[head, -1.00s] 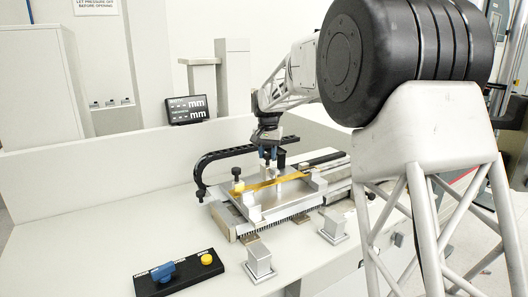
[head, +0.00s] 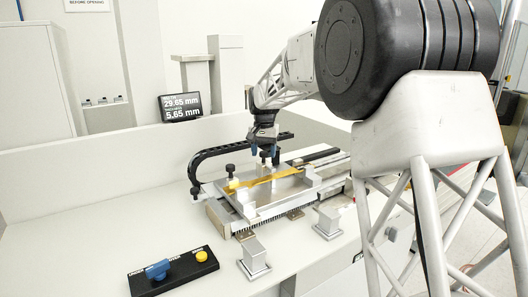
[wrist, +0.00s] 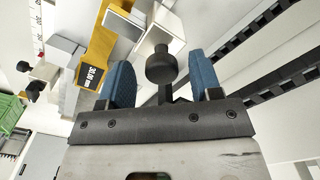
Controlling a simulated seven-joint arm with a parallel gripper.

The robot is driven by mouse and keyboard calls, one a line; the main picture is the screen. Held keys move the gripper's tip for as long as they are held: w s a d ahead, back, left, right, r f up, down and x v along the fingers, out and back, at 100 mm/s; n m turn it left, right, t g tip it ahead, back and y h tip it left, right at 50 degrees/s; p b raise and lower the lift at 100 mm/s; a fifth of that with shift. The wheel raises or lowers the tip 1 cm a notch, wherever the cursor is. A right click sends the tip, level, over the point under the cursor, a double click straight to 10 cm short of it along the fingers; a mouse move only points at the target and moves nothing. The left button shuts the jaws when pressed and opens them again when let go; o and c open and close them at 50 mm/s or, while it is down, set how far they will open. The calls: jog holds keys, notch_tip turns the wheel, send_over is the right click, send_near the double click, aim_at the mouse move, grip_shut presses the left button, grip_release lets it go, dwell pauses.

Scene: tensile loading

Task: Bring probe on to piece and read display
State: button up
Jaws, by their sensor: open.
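The display (head: 180,105) behind the bench is lit and reads 29.65 mm above 5.65 mm. The yellow piece (head: 262,183) lies across the metal fixture, held at its ends; part of it also shows in the wrist view (wrist: 99,46). A black C-shaped frame (head: 212,156) reaches over the piece, with black knobs on it. My gripper (head: 265,153) is open above the fixture. In the wrist view its blue fingers (wrist: 163,82) stand apart on either side of a round black knob (wrist: 160,66), with gaps visible. The probe tip's contact with the piece is too small to see.
A black control panel (head: 172,272) with a blue lever and a yellow button lies at the bench front. Metal posts (head: 254,258) stand before the fixture. The bench left of the fixture is clear. A green crate (wrist: 10,112) shows in the wrist view.

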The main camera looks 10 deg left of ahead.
jog(key=shift+r, duration=0.1)
jog(key=shift+r, duration=3.75)
